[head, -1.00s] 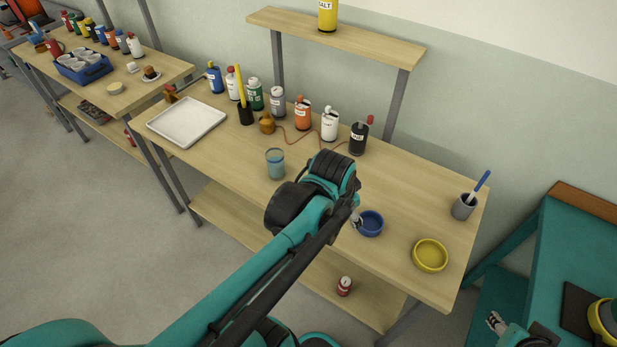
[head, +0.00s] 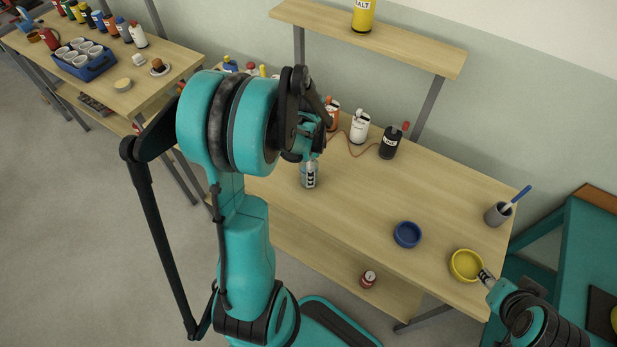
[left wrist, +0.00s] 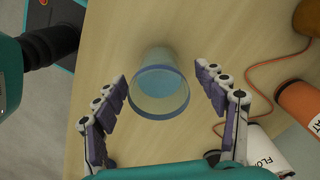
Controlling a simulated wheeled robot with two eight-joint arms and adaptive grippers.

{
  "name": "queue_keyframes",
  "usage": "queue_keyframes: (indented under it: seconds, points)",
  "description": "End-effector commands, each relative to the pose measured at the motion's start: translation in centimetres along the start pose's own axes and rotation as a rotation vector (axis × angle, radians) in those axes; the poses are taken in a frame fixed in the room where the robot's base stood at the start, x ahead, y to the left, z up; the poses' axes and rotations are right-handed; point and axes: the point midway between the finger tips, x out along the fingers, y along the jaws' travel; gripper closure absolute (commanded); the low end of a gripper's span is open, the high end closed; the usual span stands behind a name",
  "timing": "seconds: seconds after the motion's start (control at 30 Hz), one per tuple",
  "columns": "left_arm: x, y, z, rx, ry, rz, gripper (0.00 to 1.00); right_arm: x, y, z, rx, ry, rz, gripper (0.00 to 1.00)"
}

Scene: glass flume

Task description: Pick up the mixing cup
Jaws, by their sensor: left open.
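The mixing cup, a clear bluish cup (left wrist: 158,92), stands on the wooden table. In the left wrist view its round rim lies between my two open left fingers, with a gap on each side. In the head view my left gripper (head: 309,176) is at the cup, and my wrist and fingers hide most of it. My right gripper (head: 486,274) is beside the near right rim of a yellow bowl (head: 466,266). I cannot tell whether it touches the bowl or how its fingers stand.
A blue bowl (head: 407,235) and a grey pot (head: 497,214) with a blue-handled tool stand on the right. An orange bottle (head: 333,116), a white bottle (head: 359,128) and a black bottle (head: 391,143) stand behind the cup, with a thin orange cord. The table's middle is clear.

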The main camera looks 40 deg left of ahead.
Motion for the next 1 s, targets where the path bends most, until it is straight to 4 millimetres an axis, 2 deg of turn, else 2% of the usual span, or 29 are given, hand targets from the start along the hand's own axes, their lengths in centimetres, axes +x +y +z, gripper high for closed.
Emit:
queue_keyframes:
  seconds: [0.03, 0.2, 0.47, 0.6, 0.7, 1.0]
  points:
    - [1.3, 0.1, -0.2, 0.001, 0.0, 0.0, 0.28, 0.6, 0.0, 0.5, 0.0, 0.0, 0.0, 0.6]
    - [3.0, 0.1, -0.2, 0.0, 0.0, -0.001, 0.28, 1.1, 0.0, 0.8, 0.0, 0.0, 0.0, 0.6]
    - [3.1, 0.1, -0.2, -0.001, 0.0, -0.001, 0.28, 1.0, 0.0, 0.7, 0.0, 0.0, 0.0, 0.6]
    - [3.1, 0.1, -0.2, -0.001, 0.0, -0.001, 0.65, 1.0, 0.0, 0.7, 0.0, 0.0, 0.0, 0.6]
    - [3.1, 0.1, -0.2, -0.001, 0.0, -0.001, 0.86, 1.0, 0.0, 0.7, 0.0, 0.0, 0.0, 0.6]
    - [2.9, 0.1, -0.2, -0.001, 0.0, -0.001, 0.86, 1.0, 0.0, 0.7, 0.0, 0.0, 0.0, 0.6]
